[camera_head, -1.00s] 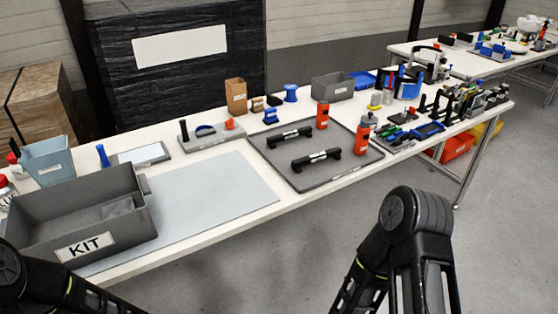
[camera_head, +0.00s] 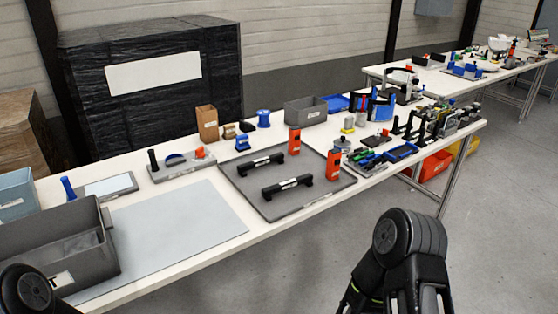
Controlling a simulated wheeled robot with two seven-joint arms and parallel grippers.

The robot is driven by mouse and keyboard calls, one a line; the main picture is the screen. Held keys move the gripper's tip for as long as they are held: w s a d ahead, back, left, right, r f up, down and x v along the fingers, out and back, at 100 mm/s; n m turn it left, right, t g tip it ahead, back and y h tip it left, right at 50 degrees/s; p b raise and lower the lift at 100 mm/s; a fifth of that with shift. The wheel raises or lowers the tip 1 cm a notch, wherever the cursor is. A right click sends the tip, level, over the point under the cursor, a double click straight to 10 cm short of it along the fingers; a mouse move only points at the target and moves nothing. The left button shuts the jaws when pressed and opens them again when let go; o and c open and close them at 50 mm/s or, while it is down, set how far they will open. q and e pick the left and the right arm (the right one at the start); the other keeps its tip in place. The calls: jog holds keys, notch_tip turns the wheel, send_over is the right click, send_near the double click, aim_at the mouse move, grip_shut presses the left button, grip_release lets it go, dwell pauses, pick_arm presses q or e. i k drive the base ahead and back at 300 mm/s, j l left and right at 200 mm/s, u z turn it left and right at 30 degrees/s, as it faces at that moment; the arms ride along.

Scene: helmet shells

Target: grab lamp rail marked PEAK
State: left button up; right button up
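Two black bar-shaped handles with white labels, which look like the lamp rails, lie on a grey tray (camera_head: 232,189) on the near table. The rear rail (camera_head: 262,164) and the front rail (camera_head: 287,186) lie roughly parallel, a little apart. Their label text is too small to read, so I cannot tell which says PEAK. Parts of my two arms show at the bottom left and bottom right, in front of the table edge. Neither gripper's fingertips are in view.
Two orange blocks (camera_head: 294,141) (camera_head: 333,163) stand by the tray's right side. A grey bin (camera_head: 60,255) and a pale mat (camera_head: 175,230) are at left. Several tools and clamps crowd the table's right end (camera_head: 440,122). The floor in front is clear.

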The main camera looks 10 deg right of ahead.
aim_at(278, 157)
jog(key=i+l+z, duration=0.1)
jog(key=l, duration=0.3)
jog(key=i+l+z, duration=0.1)
jog(key=l, duration=0.3)
jog(key=i+l, duration=0.15)
jog(key=l, duration=0.2)
jog(key=i+l+z, duration=0.15)
jog(key=l, duration=0.25)
jog(key=i+l+z, duration=0.1)
jog(key=l, duration=0.3)
jog(key=i+l+z, duration=0.1)
jog(key=l, duration=0.25)
jog(key=i, duration=0.05)
